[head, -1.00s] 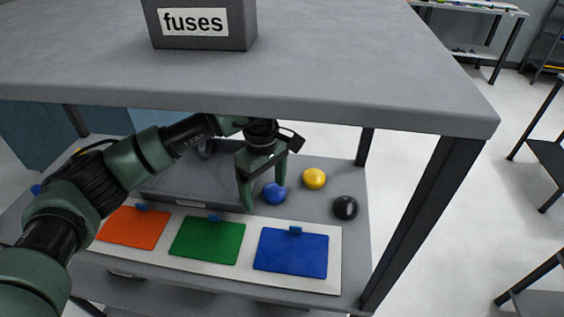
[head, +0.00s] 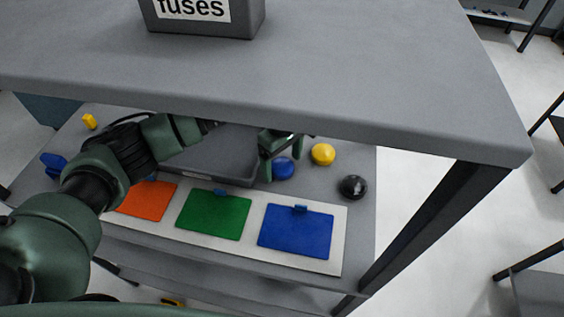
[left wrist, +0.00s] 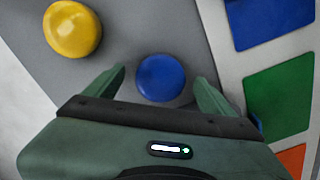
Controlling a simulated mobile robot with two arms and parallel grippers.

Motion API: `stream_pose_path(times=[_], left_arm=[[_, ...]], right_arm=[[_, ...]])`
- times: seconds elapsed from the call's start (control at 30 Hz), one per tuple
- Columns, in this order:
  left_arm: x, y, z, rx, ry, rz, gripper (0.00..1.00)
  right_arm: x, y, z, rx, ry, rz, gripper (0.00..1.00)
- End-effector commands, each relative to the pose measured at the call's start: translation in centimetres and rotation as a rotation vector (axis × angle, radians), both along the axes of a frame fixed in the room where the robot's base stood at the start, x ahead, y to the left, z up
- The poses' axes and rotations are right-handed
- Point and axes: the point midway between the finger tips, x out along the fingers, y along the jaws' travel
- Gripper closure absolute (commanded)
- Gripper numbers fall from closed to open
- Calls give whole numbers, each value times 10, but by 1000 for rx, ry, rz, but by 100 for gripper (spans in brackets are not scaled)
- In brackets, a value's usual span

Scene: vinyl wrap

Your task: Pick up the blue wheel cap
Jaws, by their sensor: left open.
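The blue wheel cap (head: 283,168) is a round, smooth blue dome on the grey lower shelf (head: 362,210), under the table top. It also shows in the left wrist view (left wrist: 161,77), between the two fingertips and slightly beyond them. My left gripper (head: 283,150) is open and empty, beside the cap in the head view. Its dark green fingers show on either side of the cap in the left wrist view (left wrist: 160,85). Part of the gripper is hidden under the table edge in the head view. My right gripper is not in view.
A yellow cap (head: 322,154) and a black cap (head: 352,187) lie right of the blue one. A white board with orange (head: 147,199), green (head: 213,214) and blue (head: 296,231) panels lies in front. The table top (head: 300,85) overhangs, carrying a fuses box (head: 205,20).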

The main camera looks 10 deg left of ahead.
Motion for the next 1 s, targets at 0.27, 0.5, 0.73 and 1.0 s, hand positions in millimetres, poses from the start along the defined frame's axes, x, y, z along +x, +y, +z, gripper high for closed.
stream_pose_path(times=[0.27,0.5,0.73,1.0], left_arm=[[0,0,-6,1,-1,-1,16],[0,0,-6,1,-1,0,77],[0,0,-5,0,-1,0,81],[2,0,27,-1,-8,-2,81]], right_arm=[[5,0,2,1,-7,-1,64],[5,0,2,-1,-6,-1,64],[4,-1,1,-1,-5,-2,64],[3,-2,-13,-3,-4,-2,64]])
